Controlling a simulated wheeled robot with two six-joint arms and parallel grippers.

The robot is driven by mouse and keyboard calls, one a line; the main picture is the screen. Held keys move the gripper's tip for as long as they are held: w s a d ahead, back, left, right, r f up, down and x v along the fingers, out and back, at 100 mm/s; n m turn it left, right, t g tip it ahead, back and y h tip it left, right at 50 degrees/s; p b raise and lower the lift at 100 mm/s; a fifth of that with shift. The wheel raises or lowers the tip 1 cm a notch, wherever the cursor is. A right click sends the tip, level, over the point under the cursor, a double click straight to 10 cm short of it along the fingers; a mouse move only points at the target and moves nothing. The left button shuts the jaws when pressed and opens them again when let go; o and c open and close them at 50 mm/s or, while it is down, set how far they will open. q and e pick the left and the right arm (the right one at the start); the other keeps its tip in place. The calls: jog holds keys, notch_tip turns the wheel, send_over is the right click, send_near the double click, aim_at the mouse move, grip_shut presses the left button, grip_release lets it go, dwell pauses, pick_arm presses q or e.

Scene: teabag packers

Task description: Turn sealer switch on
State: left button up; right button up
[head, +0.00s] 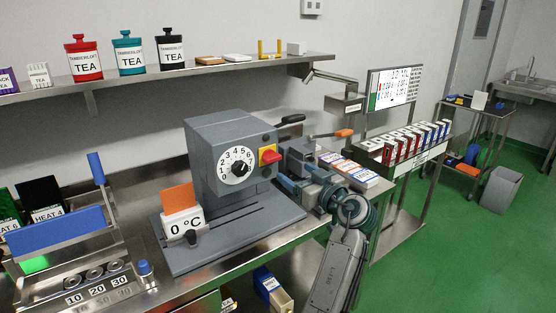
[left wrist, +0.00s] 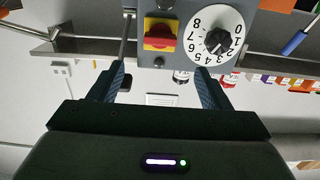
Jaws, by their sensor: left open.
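The grey sealer (head: 230,135) stands on the bench with a white numbered dial (head: 238,168) on its front. The sealer switch (head: 270,155), a red knob on a yellow plate, is right of the dial. In the left wrist view, which is upside down, the switch (left wrist: 158,42) and dial (left wrist: 216,32) show at the top. My left gripper (head: 292,172) is close to the right of the switch, open and empty. In the wrist view its fingers (left wrist: 160,80) are spread on either side of the switch's line, apart from it. My right gripper is out of view.
A 0 °C display (head: 183,224) with an orange card stands at the sealer's front left. A black lever (head: 291,119) and an orange-handled lever (head: 344,133) are near the gripper. A shelf (head: 215,68) with tea tins runs behind. Boxes (head: 365,178) lie to the right.

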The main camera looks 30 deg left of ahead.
aim_at(275, 159)
pick_arm(q)
jog(key=p+x, duration=0.3)
jog(key=x, duration=0.5)
jog(key=shift+w+a+r+p, duration=0.1)
jog(key=shift+a+p, duration=0.2)
jog(key=shift+w+a, duration=0.2)
jog(key=shift+a, duration=0.2)
jog(key=c, duration=0.9)
jog(key=shift+c, duration=0.4)
